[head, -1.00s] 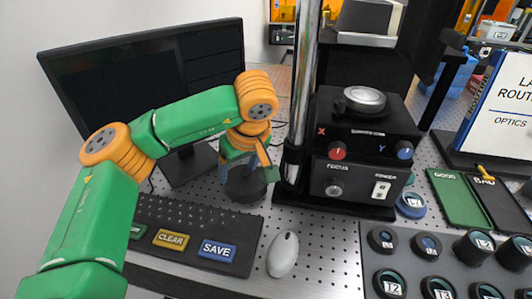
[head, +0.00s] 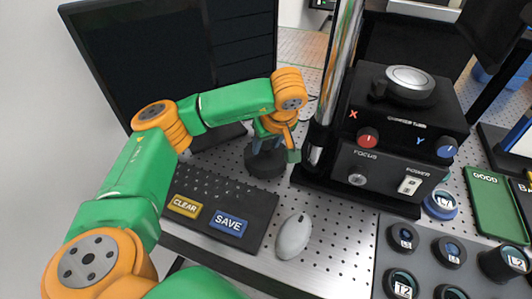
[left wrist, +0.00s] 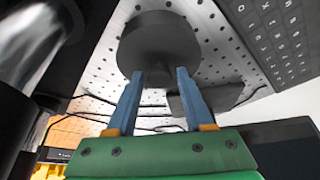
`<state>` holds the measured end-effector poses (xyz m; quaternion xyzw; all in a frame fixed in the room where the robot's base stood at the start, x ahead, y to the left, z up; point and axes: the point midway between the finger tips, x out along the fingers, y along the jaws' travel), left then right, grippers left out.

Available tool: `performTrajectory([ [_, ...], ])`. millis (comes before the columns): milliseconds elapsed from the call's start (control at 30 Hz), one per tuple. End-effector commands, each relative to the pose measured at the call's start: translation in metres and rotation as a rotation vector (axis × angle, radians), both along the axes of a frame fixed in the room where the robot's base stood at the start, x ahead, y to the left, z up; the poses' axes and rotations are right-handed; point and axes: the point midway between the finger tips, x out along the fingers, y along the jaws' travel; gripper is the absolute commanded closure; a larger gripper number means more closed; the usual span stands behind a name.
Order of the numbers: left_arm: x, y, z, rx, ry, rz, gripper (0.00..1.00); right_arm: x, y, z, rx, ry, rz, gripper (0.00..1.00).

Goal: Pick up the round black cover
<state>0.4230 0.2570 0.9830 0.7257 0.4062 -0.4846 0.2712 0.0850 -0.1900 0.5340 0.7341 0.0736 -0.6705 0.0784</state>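The round black cover (head: 264,162) stands on the perforated metal board between the monitor and the black instrument. In the left wrist view the cover (left wrist: 158,42) shows as a dark round body just past the fingertips. My left gripper (head: 277,150) is above and beside the cover in the head view and hides part of it. In the left wrist view its two blue fingers (left wrist: 160,74) are apart, with an empty gap between them; the tips overlap the cover's near edge in the picture. I cannot tell whether they touch it. My right gripper is not in view.
The black instrument (head: 385,150) with its shiny column (head: 340,75) stands close to the right of my left gripper. The monitor (head: 170,65) is behind left. The keyboard (head: 215,208) and mouse (head: 294,236) lie in front. A grey lens tray (head: 425,272) is at front right.

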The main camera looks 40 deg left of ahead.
Motion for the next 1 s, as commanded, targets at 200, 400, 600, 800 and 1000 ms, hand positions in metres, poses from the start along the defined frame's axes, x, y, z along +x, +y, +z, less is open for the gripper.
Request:
performTrajectory([
  [200, 0.0, 0.0, 0.0, 0.0, 0.0, 0.0, 1.0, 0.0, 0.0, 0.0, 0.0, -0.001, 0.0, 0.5],
  [400, 0.0, 0.0, 0.0, 0.0, 0.0, 0.0, 1.0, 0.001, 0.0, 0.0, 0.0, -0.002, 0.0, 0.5],
  [600, 0.001, 0.0, 0.012, -0.001, -0.004, 0.002, 1.0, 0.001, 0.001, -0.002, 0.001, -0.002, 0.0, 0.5],
  [800, -0.014, -0.017, 0.065, 0.003, -0.01, -0.007, 1.0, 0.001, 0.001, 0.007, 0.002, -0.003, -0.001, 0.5],
  [1000, -0.053, -0.057, 0.105, 0.007, -0.008, -0.007, 1.0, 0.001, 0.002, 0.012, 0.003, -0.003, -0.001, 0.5],
])
